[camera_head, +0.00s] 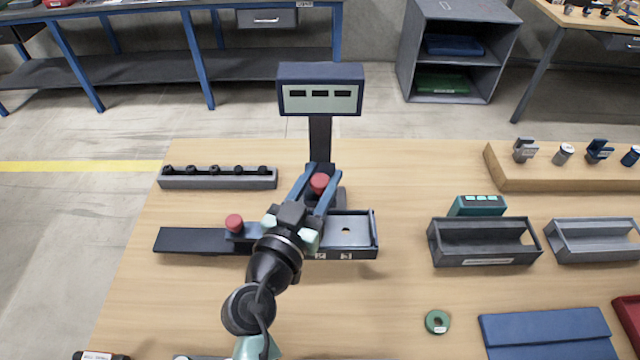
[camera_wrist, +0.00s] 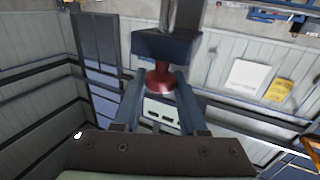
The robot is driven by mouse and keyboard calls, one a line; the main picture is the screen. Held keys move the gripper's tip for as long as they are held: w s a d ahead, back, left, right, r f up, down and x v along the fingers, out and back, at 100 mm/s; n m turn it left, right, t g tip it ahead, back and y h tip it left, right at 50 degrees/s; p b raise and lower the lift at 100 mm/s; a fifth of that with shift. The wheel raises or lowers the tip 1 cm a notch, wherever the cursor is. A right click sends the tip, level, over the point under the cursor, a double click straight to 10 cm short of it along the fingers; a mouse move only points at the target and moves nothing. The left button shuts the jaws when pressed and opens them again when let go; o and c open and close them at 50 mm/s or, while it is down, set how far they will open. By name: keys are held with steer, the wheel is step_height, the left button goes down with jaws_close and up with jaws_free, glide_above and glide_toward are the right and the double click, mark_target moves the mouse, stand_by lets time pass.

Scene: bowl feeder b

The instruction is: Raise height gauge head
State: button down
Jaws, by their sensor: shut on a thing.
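A gauge with a dark upright post (camera_head: 320,135) stands at the back middle of the table. A display box (camera_head: 320,90) with three dark windows tops it. A red knob (camera_head: 320,182) sits low in front of the post. My gripper (camera_head: 318,188) has its two blue fingers on either side of this knob. In the wrist view, the knob (camera_wrist: 160,80) is held between the fingertips, with a dark block (camera_wrist: 165,45) directly against it. How high the block stands above its base is hard to tell, since my arm hides part of it.
A second red knob (camera_head: 234,222) stands left of my gripper by a dark flat rail (camera_head: 190,240). A tray (camera_head: 350,230) lies to the right. A slotted holder (camera_head: 218,178) is behind left. Dark bins (camera_head: 485,255) stand farther right. The back right tabletop is partly clear.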

steer(key=shift+r, duration=0.35)
steer(key=c, duration=0.7)
jaws_free()
steer(key=shift+o, duration=1.2)
steer(key=shift+f, duration=0.15)
steer(key=shift+s, duration=0.1)
steer(key=b+v, duration=0.4)
steer(key=v, duration=0.8)
steer(key=shift+s+a+b, duration=0.25)
steer(key=shift+s+b, duration=0.05)
steer(key=shift+s, duration=0.05)
